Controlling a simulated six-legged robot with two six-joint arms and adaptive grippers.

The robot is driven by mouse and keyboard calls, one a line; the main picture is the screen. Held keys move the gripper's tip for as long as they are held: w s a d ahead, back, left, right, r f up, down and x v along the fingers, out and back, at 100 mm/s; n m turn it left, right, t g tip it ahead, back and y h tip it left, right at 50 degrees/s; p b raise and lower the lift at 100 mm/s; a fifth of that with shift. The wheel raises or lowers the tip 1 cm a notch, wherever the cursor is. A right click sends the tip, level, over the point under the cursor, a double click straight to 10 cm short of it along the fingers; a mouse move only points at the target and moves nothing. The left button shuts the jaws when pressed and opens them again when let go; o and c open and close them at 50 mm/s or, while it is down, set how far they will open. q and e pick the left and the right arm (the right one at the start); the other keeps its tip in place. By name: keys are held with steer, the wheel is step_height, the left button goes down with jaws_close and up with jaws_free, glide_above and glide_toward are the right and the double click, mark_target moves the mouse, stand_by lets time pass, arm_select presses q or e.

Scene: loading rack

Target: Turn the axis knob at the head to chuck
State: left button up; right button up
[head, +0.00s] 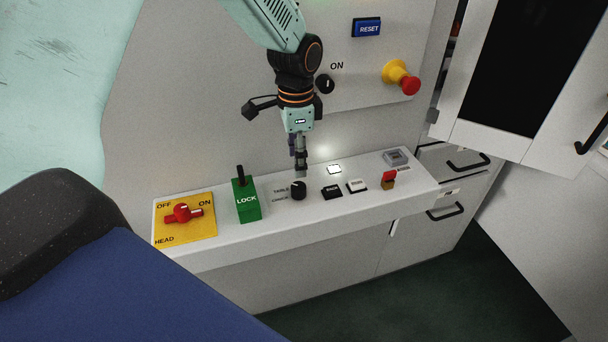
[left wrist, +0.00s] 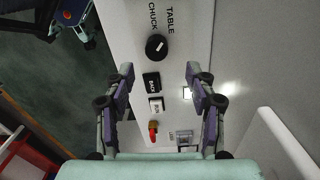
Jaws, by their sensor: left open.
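The axis knob (head: 298,189) is a round black knob on the sloped white console, beside the labels TABLE and CHUCK. In the left wrist view the knob (left wrist: 156,47) shows a short white mark that seems to lean toward the TABLE side. My left gripper (head: 301,172) points down just above and behind the knob in the head view. In the left wrist view its two fingers (left wrist: 160,72) are spread apart with nothing between them, and the knob lies just beyond the tips. The gap between tips and knob is hard to judge. My right gripper is not seen.
A black button (head: 331,191), a white button (head: 357,185) and a red-topped switch (head: 389,179) sit right of the knob. A green LOCK lever (head: 246,200) and a red HEAD switch (head: 182,213) are left. A red emergency button (head: 410,86) juts from the wall.

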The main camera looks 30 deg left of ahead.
mark_target(298, 186)
arm_select(q)
steer(key=shift+s+d+f, duration=0.2)
steer(key=shift+s+d, duration=0.05)
steer(key=shift+s, duration=0.1)
steer(key=f, duration=0.6)
steer(key=shift+w+a+f, duration=0.15)
steer(key=shift+w+f, duration=0.1)
steer(key=shift+f, duration=0.05)
steer(key=shift+s+f, duration=0.1)
steer(key=shift+f, duration=0.05)
steer(key=shift+s, duration=0.15)
steer(key=shift+s+d, duration=0.1)
steer(key=shift+d, duration=0.1)
steer(key=shift+w+a+f, duration=0.15)
steer(key=shift+w+f, duration=0.05)
steer(key=shift+w, duration=0.2)
steer(key=shift+c, duration=2.3)
steer(key=shift+s+r, duration=0.15)
steer(key=shift+s, duration=0.1)
steer(key=c, duration=0.7)
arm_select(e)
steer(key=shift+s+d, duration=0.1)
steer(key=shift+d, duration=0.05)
